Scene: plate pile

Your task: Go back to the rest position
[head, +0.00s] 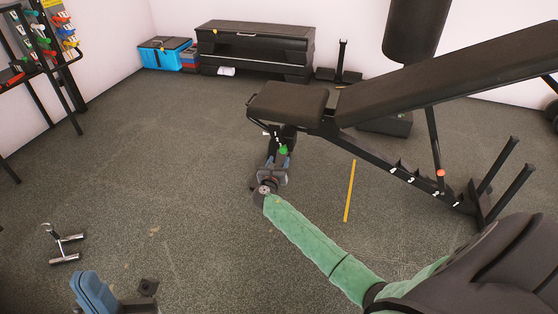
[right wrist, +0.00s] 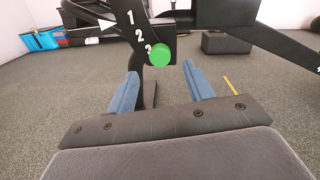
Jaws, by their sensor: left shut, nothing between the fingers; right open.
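My right gripper (head: 279,160) is at the end of the green-sleeved arm, low at the front end of a black weight bench (head: 288,103). In the right wrist view its blue fingers (right wrist: 161,82) are apart with nothing held between them. The bench's green knob (right wrist: 160,54) shows beyond and between the fingertips; whether they touch the bench frame I cannot tell. My left gripper (head: 93,291) is at the bottom left of the head view, its blue fingers shut and empty. Most of the left arm is out of view.
A yellow strip (head: 350,190) lies on the floor right of my right arm. A small chrome-ended metal piece (head: 66,246) lies at left. A rack (head: 55,55) stands at the far left, and a black chest (head: 255,45) and blue box (head: 163,54) at the back. The left-middle floor is clear.

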